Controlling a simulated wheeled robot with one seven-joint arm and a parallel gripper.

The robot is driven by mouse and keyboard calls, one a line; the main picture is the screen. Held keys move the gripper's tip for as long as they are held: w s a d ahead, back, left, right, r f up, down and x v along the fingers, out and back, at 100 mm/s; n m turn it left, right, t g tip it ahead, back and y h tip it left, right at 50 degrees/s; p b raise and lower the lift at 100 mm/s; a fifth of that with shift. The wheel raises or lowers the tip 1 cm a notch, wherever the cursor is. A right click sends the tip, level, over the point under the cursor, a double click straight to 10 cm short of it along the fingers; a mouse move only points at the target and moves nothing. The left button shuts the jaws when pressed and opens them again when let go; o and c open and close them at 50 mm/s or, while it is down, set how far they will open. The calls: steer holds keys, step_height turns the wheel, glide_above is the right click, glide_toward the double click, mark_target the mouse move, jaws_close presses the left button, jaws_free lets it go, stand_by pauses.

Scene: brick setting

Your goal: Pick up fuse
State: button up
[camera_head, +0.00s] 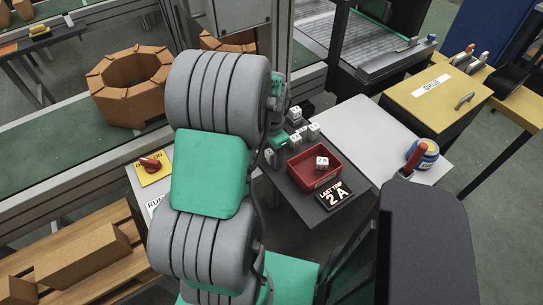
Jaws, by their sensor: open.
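Several small white blocks with dark marks (313,131) stand on the dark board behind the red tray; they may be fuses, but their labels are too small to read. Another white block (322,163) lies in the red tray (309,183). My gripper (279,141) shows only in part, as green and grey pieces beside the white blocks at the board's left. Its fingers are mostly hidden behind my arm and hard to make out. I see no block held in it.
A black "LAST TRIP 2A" sign (334,195) lies before the tray. A pale panel (365,135) adjoins the board. A red knob (151,164) is at left.

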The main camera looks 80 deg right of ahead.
steer(key=shift+c, duration=0.4)
jaws_close()
